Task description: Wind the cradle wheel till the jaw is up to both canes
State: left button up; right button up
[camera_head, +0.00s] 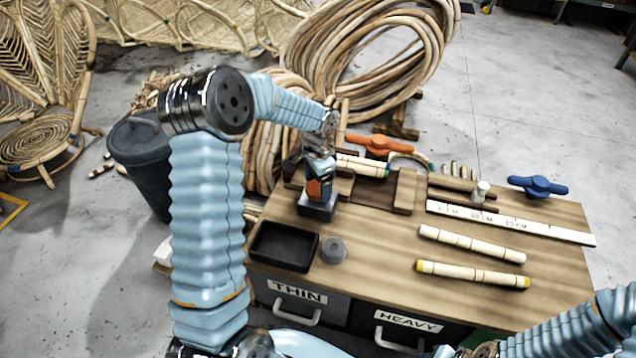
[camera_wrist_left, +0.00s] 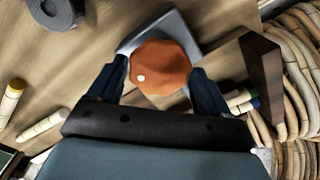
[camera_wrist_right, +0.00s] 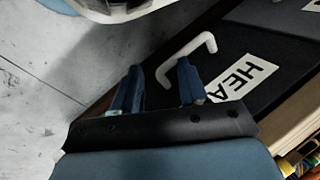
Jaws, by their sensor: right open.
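The cradle wheel is an orange knob (camera_head: 315,189) with a white dot on its top in the left wrist view (camera_wrist_left: 160,68). It sits on a grey block (camera_head: 317,208) at the bench's left side. My left gripper (camera_head: 319,178) comes down over the wheel, one blue finger on each side, apparently touching it. My right gripper (camera_wrist_right: 160,85) is open and empty near the HEAVY drawer.
On the bench are a black tray (camera_head: 283,247), a grey disc (camera_head: 334,249), two loose canes (camera_head: 472,243), a ruler (camera_head: 510,222), an orange handle (camera_head: 380,145) and a blue handle (camera_head: 537,186). The HEAVY drawer handle (camera_wrist_right: 186,56) stands close to my right fingers.

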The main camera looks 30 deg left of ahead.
aim_at(318, 187)
pick_arm(q)
jog(key=shift+o, duration=0.9)
notch_tip(318, 187, up, 14)
jog(key=shift+f, duration=0.15)
